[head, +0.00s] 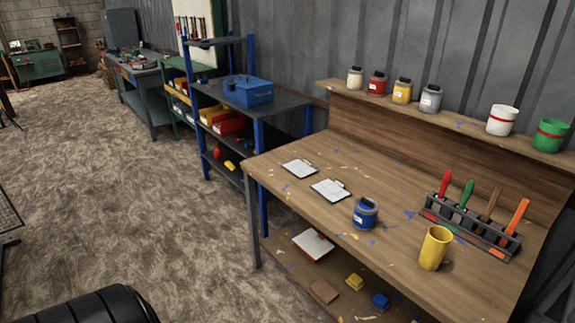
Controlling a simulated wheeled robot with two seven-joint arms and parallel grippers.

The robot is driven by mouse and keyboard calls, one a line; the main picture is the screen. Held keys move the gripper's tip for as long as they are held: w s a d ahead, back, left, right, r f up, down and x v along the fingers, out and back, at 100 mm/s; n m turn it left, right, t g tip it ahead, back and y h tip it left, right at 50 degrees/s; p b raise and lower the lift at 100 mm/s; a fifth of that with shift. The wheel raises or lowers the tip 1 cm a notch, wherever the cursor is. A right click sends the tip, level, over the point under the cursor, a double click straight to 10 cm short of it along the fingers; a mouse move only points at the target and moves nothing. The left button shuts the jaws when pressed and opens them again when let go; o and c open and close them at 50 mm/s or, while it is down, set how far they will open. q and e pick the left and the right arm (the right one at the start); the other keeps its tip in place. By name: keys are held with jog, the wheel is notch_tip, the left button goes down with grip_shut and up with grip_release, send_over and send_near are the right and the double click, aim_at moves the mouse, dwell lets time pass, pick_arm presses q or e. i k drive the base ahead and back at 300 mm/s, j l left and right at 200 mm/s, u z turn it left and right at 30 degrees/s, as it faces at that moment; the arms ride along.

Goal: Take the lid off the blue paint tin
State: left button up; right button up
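The blue paint tin (365,216) stands upright on the wooden workbench (300,209), near its front edge. Neither of my grippers shows in the head view, so nothing of mine is seen touching the tin.
A yellow cup (434,249) stands right of the tin, with a rack (465,229) of coloured-handled tools behind it. Two clipboards (330,190) lie to the left. Several tins and pots line the raised back shelf (462,122). The bench around the blue tin is mostly clear.

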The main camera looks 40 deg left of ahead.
aim_at(363, 204)
jog(key=i+j+u, duration=0.2)
jog(key=j, duration=0.15)
jog(key=j+u, duration=0.15)
jog(key=j, duration=0.25)
jog(key=i+j+u, duration=0.2)
jog(key=j, duration=0.15)
jog(key=i+j+u, duration=0.15)
jog(key=j, duration=0.15)
